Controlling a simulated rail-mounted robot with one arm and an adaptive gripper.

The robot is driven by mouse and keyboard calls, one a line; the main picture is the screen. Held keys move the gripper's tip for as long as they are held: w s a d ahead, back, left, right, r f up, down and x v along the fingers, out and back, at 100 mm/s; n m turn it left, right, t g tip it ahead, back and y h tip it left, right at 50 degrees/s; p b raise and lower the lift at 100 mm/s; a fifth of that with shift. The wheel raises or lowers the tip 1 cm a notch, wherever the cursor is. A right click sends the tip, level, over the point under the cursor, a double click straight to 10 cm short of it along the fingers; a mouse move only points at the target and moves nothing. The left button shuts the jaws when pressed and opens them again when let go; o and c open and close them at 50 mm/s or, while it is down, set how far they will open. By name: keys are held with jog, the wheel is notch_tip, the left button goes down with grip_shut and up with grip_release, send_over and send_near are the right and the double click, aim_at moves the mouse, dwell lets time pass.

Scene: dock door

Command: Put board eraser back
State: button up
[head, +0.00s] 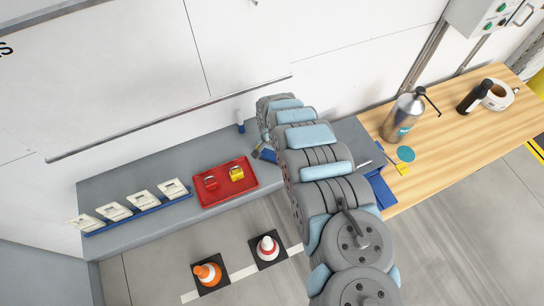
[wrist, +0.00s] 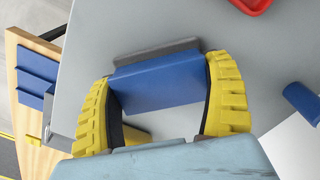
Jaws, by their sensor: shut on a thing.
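In the wrist view my gripper (wrist: 160,72) has its two yellow ribbed fingers on either side of a blue block with a grey strip along its far edge, which looks like the board eraser (wrist: 160,86). The gripper is shut on it, over the grey bench (wrist: 220,25). I cannot tell whether the eraser touches the bench. In the head view my arm hides most of the gripper; a small blue patch (head: 266,154) shows just left of the arm. A whiteboard (head: 130,70) hangs on the wall above the bench.
Two cones stand in front.

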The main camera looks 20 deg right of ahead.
aim_at(272, 153)
jog(key=shift+w, duration=0.1)
jog(key=o, duration=0.8)
jog(key=shift+o, duration=0.2)
jog(key=shift+r, duration=0.1)
jog(key=shift+d+r+b, duration=0.1)
jog(key=shift+r+b, duration=0.35)
jog(key=shift+r, duration=5.5)
